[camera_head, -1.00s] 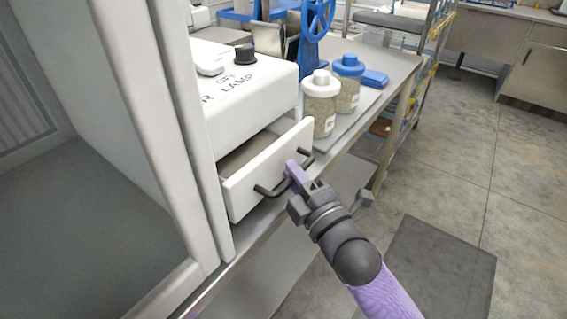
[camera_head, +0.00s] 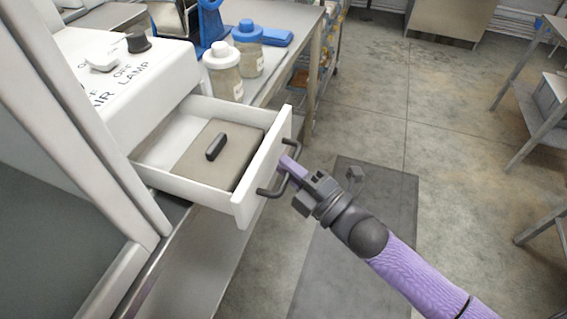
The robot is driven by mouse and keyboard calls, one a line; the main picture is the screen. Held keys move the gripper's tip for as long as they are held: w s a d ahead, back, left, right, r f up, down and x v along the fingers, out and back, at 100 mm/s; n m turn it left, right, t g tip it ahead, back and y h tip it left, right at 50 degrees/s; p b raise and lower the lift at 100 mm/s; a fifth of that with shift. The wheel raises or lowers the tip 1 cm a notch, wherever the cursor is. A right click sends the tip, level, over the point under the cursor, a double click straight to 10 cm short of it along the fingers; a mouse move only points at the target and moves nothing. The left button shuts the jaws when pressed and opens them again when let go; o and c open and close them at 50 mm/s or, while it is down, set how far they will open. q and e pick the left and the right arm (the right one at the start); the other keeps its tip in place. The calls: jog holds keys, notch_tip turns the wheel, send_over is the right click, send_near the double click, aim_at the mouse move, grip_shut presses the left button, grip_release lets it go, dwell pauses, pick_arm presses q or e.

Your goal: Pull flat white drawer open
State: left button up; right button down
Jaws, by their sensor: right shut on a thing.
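The flat white drawer (camera_head: 236,202) stands well out of the white housing (camera_head: 105,75), with its inside in view. A flat grey-brown panel with a small dark block (camera_head: 216,147) on it lies inside the drawer. The drawer's dark bar handle (camera_head: 293,152) is on its front face. My right gripper (camera_head: 291,168) is shut on the handle, its purple fingers at the middle of the bar, with the arm coming in from the lower right. My left gripper is not in view.
Two lidded jars (camera_head: 224,72) stand on the bench behind the drawer, with a blue item (camera_head: 262,36) beyond them. A framed glass panel is at the left. Open floor with a dark mat (camera_head: 335,270) lies to the right. Shelving (camera_head: 540,120) stands at the far right.

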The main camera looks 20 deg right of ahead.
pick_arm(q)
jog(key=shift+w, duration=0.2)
pick_arm(e)
jog(key=c, duration=0.7)
grip_release()
jog(key=shift+o, duration=0.2)
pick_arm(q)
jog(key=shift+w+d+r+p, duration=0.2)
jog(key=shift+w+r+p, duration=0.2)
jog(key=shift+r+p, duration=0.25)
pick_arm(e)
jog(key=v, duration=1)
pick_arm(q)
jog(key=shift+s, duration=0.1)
